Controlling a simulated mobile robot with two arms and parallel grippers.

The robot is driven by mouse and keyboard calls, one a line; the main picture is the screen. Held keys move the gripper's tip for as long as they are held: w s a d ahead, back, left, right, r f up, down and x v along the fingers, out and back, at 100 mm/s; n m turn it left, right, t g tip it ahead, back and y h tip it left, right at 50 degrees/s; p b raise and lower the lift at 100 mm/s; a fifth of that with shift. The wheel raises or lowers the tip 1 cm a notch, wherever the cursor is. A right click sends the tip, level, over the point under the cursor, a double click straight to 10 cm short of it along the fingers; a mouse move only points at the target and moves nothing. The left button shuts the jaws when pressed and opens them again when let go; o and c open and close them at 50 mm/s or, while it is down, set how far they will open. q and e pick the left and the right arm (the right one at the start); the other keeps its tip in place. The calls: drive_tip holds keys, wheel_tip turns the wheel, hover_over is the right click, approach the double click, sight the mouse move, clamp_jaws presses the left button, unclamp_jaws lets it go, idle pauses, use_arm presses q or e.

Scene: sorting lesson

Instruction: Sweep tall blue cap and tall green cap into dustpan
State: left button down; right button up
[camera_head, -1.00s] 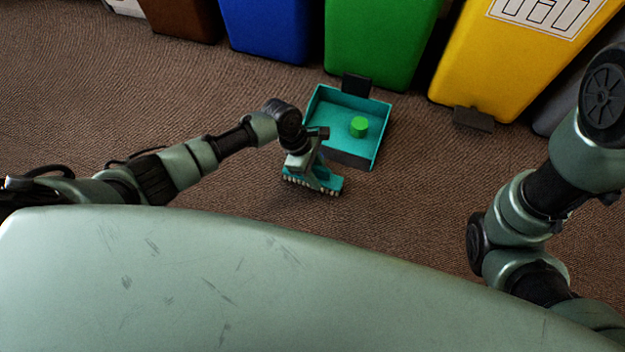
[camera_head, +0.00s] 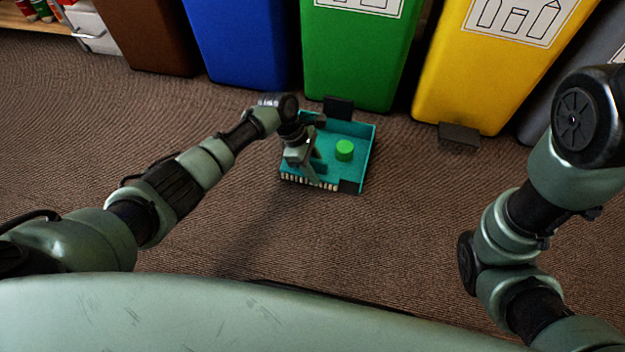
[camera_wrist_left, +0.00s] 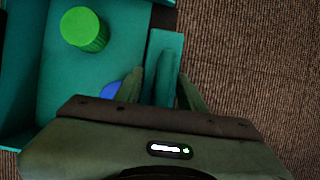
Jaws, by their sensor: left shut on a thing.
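The teal dustpan (camera_head: 366,158) lies on the carpet. The tall green cap (camera_head: 344,150) stands inside it and also shows in the left wrist view (camera_wrist_left: 84,29). The tall blue cap (camera_wrist_left: 111,90) shows only in part in the left wrist view, against the teal pan floor beside a finger; the head view hides it. My left gripper (camera_head: 306,158) is shut on the teal brush (camera_wrist_left: 166,60), whose pale bristles are at the dustpan's near edge, toward its left side. My right gripper is out of view.
Blue (camera_head: 240,45), green (camera_head: 355,55) and yellow (camera_head: 480,70) bins stand behind the dustpan, with a brown bin (camera_head: 150,35) farther left. The yellow bin's dark pedal (camera_head: 459,136) juts out. The carpet in front and to the left is open.

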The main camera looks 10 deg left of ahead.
use_arm(q)
drive_tip(key=w+b, duration=0.5)
drive_tip(key=shift+w+d+f+b, duration=0.15)
drive_tip(key=shift+w+d+b, duration=0.05)
drive_tip(key=shift+w+b, duration=0.15)
drive_tip(key=r+p, duration=0.2)
drive_tip(key=p, duration=0.1)
drive_tip(key=shift+s+r+p, duration=0.2)
drive_tip(key=shift+r+p, duration=0.05)
drive_tip(key=shift+p, duration=0.05)
drive_tip(key=r+p, duration=0.2)
drive_tip(key=p, duration=0.2)
drive_tip(key=s+r+p, duration=0.1)
drive_tip(key=r+p, duration=0.1)
drive_tip(key=p, duration=0.1)
drive_tip(key=shift+r+p, duration=0.25)
drive_tip(key=shift+p, duration=0.1)
drive_tip(key=shift+a, duration=0.1)
